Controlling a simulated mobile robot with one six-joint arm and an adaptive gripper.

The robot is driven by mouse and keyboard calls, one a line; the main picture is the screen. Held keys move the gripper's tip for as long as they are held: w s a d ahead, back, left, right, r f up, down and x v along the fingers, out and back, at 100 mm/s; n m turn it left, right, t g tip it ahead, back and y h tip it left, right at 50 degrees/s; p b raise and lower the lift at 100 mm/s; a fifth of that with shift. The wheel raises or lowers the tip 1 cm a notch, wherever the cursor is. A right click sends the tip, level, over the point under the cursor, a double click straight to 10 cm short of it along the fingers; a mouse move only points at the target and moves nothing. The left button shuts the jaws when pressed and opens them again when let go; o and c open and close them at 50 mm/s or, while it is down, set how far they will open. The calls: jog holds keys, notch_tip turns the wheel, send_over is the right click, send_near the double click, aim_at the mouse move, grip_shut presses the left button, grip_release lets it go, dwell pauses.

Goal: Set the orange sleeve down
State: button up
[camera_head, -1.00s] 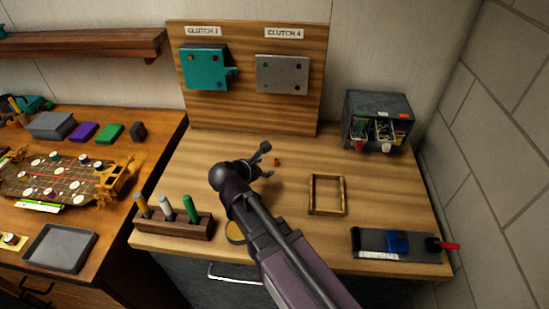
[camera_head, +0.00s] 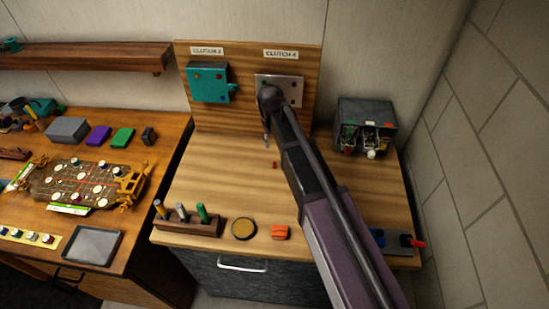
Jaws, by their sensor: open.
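A very small orange-red piece (camera_head: 275,165), which may be the orange sleeve, rests on the wooden bench top (camera_head: 225,180). It is too small to show its shape. My gripper (camera_head: 267,141) is open above the back of the bench, in front of the CLUTCH 4 plate (camera_head: 292,85), and is mostly hidden by my wrist. It appears apart from the small piece, and I see nothing held in it. A larger orange block (camera_head: 281,232) lies near the bench's front edge, beside a round yellow-topped disc (camera_head: 244,229).
A teal plate (camera_head: 208,82) hangs on the upright board. A holder with several coloured tools (camera_head: 187,226) stands front left. A dark parts bin (camera_head: 364,126) stands back right. My arm crosses the bench's right side and covers part of the blue-and-red fixture (camera_head: 398,241).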

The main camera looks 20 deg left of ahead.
jog(key=shift+w+r+m+g, duration=0.35)
jog(key=shift+r+m, duration=0.25)
jog(key=shift+m, duration=0.2)
jog(key=shift+f, duration=0.1)
jog(key=b, duration=0.8)
send_over(274, 167)
jog(key=w, duration=0.1)
notch_tip(274, 167, down, 8)
jog(key=shift+w+a+f, duration=0.1)
jog(key=shift+a+f, duration=0.05)
jog(key=shift+f, duration=0.1)
jog(key=shift+f, duration=0.1)
jog(key=shift+s+f+b, duration=0.2)
jog(key=shift+f+b, duration=2.3)
jog(key=shift+b, duration=0.15)
jog(key=c, duration=0.8)
jog(key=shift+r, duration=0.3)
